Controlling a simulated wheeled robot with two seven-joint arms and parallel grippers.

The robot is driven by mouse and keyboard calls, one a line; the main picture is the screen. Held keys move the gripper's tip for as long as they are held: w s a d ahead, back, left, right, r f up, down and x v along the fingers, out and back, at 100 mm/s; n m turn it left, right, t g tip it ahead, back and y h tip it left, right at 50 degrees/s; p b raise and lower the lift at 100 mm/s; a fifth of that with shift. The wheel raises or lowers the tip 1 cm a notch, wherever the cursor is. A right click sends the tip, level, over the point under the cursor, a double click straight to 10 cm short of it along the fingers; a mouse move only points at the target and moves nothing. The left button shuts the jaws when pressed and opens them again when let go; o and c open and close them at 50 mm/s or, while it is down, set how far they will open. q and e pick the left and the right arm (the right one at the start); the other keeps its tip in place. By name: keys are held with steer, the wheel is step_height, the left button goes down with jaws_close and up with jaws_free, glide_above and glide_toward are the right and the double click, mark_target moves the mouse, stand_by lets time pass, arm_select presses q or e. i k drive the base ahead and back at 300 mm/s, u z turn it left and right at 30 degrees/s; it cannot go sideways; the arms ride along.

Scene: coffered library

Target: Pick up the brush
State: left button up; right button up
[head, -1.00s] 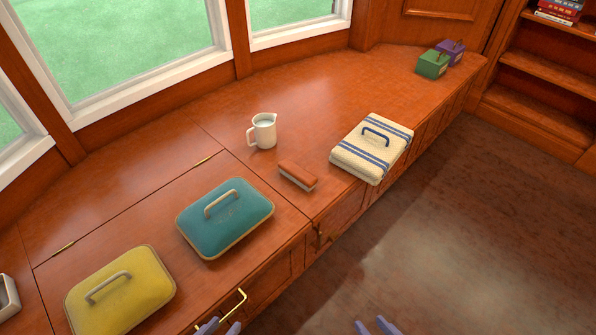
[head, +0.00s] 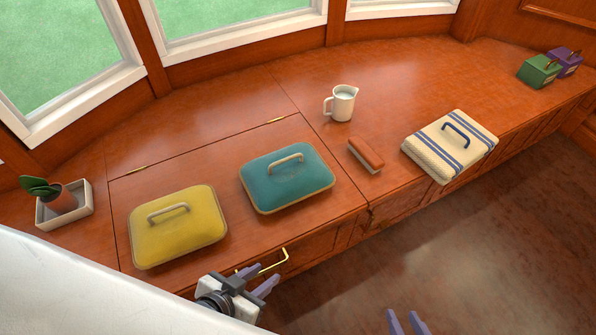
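The brush (head: 366,154) has a reddish-brown wooden back and a pale bristle edge. It lies on the wooden window bench (head: 260,105), between the teal cushion and the striped folded cloth. My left gripper (head: 268,279) is open and empty in front of the bench, near the brass handle and below the teal cushion. My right gripper (head: 406,324) shows only its fingertips at the bottom edge; they are apart with nothing between them. Both grippers are well away from the brush.
A white pitcher (head: 342,103) stands just behind the brush. A striped cloth (head: 450,146) lies right of it, a teal cushion (head: 287,177) and yellow cushion (head: 178,226) left. A potted plant (head: 62,200) is far left; green (head: 539,71) and purple (head: 566,62) boxes far right. A brass handle (head: 268,264) juts out.

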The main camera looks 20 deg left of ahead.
mark_target(371, 161)
steer(key=u, duration=0.05)
steer(key=k, duration=0.5)
steer(key=z, duration=1)
steer(key=i, duration=1.6)
steer(key=u, duration=0.8)
